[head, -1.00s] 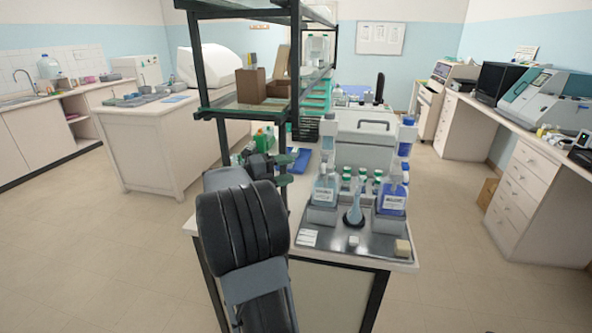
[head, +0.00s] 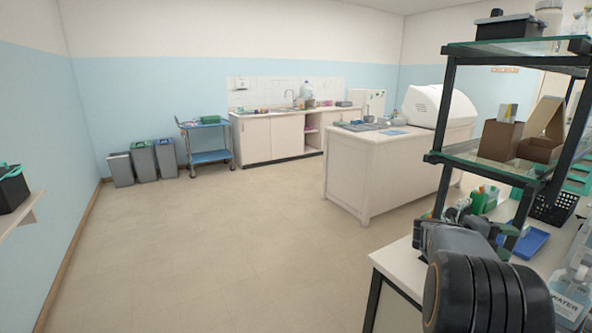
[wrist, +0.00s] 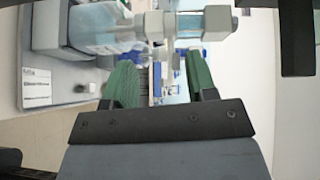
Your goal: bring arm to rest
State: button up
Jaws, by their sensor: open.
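My gripper (wrist: 160,88) shows in the wrist view with its two green fingers apart and nothing between them. Clear bottles on the bench lie beyond the fingers in that view, turned sideways. In the head view my dark arm is at the lower right, in front of the bench (head: 395,262) with the shelf. The gripper's fingertips are hard to make out there, close to the shelf post.
The glass shelf (head: 480,160) on dark posts holds cardboard boxes (head: 500,138). A bottle labelled WATER (head: 570,292) stands right of my arm. A blue tray (head: 530,240) lies behind. A white island (head: 365,175), bins (head: 143,160) and a blue cart (head: 208,150) stand farther off. The floor at left is clear.

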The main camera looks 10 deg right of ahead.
jog(key=w+a+f+n+t+y, duration=0.1)
jog(key=w+a+f+n+t, duration=0.1)
jog(key=w+n+t, duration=0.45)
jog(key=w+a+f+n+t+y, duration=0.2)
jog(key=w+a+n+t, duration=0.1)
jog(key=w+n+t, duration=0.3)
jog(key=w+a+f+n+t+y, duration=0.2)
jog(key=a+f+n+t+y, duration=0.15)
jog(key=a+n+y, duration=0.45)
jog(key=s+a+f+n+g+y, duration=0.25)
jog(key=s+a+n, duration=0.2)
jog(key=a, duration=0.55)
jog(key=s+a+f+n+g+y, duration=0.1)
jog(key=s+a+f+n+y, duration=0.15)
jog(key=a+n, duration=0.5)
jog(key=s+a+r+n+g+p, duration=0.1)
jog(key=s+a+n+g, duration=0.2)
jog(key=s+a+n, duration=0.3)
jog(key=s+a, duration=0.5)
jog(key=s, duration=0.2)
jog(key=shift+r, duration=0.1)
jog(key=shift+c, duration=0.9)
jog(key=shift+d, duration=0.1)
